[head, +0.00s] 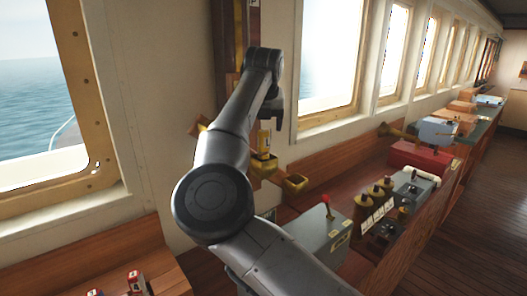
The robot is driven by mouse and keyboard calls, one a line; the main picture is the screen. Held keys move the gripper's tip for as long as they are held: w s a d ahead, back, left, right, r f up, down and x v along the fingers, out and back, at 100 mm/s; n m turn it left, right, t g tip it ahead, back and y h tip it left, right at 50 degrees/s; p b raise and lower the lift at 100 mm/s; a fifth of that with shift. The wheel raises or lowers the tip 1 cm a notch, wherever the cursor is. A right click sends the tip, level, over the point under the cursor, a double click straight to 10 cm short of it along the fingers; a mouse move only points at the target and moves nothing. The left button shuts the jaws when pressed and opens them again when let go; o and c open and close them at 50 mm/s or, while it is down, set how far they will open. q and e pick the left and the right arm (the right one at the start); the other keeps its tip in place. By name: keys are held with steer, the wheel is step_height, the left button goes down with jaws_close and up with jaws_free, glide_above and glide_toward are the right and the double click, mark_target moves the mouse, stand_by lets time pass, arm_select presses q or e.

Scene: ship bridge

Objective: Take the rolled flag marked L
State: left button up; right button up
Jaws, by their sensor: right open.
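A small upright yellow roll (264,139) with a pale label stands in a brass holder (264,166) against the wall, near the picture's middle. It looks like a rolled flag, but its letter is too small to read. My right gripper (273,118) points down just above and beside the roll, open. I cannot tell whether its fingers are around the roll. My right forearm covers part of the wall fittings on the left. My left gripper is not in view.
An empty-looking brass cup (295,184) sits right of the roll. A grey lever box (319,232) with a red knob, brass knobs (374,192), a red box (420,156) and a brass horn (397,131) crowd the console. Small red-and-white items (136,281) lie lower left.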

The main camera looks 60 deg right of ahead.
mark_target(264, 132)
steer(key=shift+w+d+f, duration=0.1)
steer(key=shift+d+f, duration=0.1)
steer(key=shift+f, duration=0.25)
steer(key=shift+w+d+f+p, duration=0.2)
steer(key=shift+d+f+p, duration=0.05)
steer(key=shift+f+p, duration=0.2)
steer(key=p+x, duration=0.1)
steer(key=x, duration=0.2)
steer(key=shift+w, duration=0.1)
steer(key=shift+d+f, duration=0.2)
steer(key=shift+f, duration=0.35)
steer(key=shift+c, duration=0.2)
steer(key=c, duration=1)
